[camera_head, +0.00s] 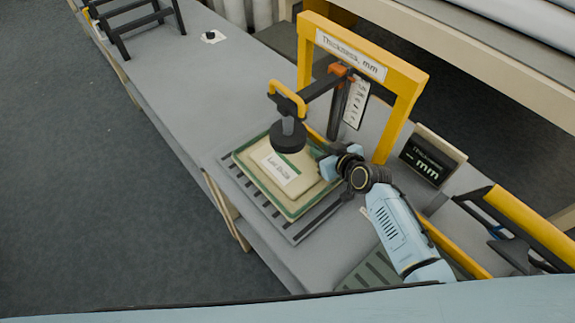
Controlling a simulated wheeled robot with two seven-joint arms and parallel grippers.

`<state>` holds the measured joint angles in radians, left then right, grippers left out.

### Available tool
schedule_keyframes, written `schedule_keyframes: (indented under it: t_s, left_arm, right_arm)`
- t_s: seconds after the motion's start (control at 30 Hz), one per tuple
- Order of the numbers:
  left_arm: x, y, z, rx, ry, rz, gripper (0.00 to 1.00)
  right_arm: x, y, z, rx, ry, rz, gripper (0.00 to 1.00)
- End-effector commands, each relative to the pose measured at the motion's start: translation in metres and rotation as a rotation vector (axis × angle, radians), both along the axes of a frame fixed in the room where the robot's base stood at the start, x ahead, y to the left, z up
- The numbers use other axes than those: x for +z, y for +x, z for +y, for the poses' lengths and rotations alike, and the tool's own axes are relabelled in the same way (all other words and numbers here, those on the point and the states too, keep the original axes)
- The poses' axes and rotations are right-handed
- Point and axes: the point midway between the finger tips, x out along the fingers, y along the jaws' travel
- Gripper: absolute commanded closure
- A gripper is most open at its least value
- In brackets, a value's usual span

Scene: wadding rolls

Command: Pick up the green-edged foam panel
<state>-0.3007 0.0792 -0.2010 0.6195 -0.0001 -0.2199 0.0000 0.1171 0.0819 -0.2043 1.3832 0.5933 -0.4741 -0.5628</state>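The green-edged foam panel (252,176) is a pale cream slab with a green border and a white label (281,168). It lies flat on the dark slatted plate (301,229) of the thickness gauge. The gauge's black round foot (289,137) is over the panel's far part; I cannot tell whether it touches. My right gripper (328,166) is at the panel's right edge, with its light blue end beside or on it. Its fingers are too small and partly hidden to show whether they are open or shut. My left gripper is not in view.
A yellow gauge frame (404,112) stands behind the panel, with a dark "mm" display (427,159) to its right. Yellow bars (528,216) are at the far right. The grey table (180,80) is mostly clear toward the upper left, where a black rack (135,20) stands.

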Motion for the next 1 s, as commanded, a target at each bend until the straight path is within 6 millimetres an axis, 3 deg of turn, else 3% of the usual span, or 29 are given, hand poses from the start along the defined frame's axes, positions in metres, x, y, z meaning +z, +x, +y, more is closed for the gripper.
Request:
schedule_keyframes:
  t_s: [0.07, 0.3, 0.73, 1.0]
  left_arm:
    - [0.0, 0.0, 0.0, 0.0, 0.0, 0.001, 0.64]
    - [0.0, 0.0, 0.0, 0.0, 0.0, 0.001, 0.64]
    - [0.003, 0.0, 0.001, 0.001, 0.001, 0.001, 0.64]
    - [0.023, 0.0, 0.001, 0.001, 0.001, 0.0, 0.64]
  right_arm:
    - [0.0, 0.0, 0.0, 0.0, 0.0, 0.0, 0.74]
    - [0.0, 0.0, 0.0, 0.0, 0.0, 0.0, 1.0]
    - [0.004, 0.0, -0.002, -0.003, -0.001, -0.002, 1.0]
    - [0.025, 0.001, -0.003, -0.005, -0.001, -0.006, 1.0]
